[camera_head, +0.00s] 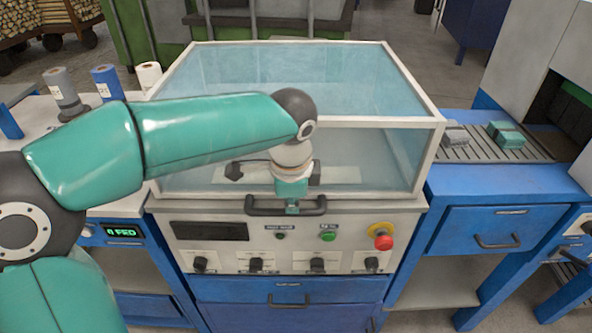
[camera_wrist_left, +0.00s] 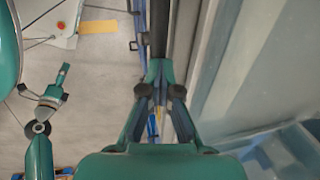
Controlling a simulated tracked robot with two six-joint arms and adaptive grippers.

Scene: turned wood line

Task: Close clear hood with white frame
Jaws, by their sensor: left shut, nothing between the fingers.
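The clear hood with a white frame (camera_head: 412,122) sits low over the bed of the blue-and-white machine, its front panel upright and its lower edge at the machine's top front edge. A dark handle bar (camera_head: 256,209) runs along its front. My left gripper (camera_head: 291,207) is at the middle of this handle, pointing down, shut with nothing between its fingers. In the left wrist view, the fingers (camera_wrist_left: 160,112) are beside the dark bar (camera_wrist_left: 158,30), and the hood's clear panel (camera_wrist_left: 265,70) is on the right. My right gripper (camera_wrist_left: 58,82) shows small at the left there; its jaws are unclear.
Below the handle are a green button (camera_head: 328,236), a red stop button (camera_head: 383,242) and several knobs. Rollers (camera_head: 480,150) with small blocks lie to the right. Several spools (camera_head: 106,84) stand to the left. My left arm crosses the hood's front left.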

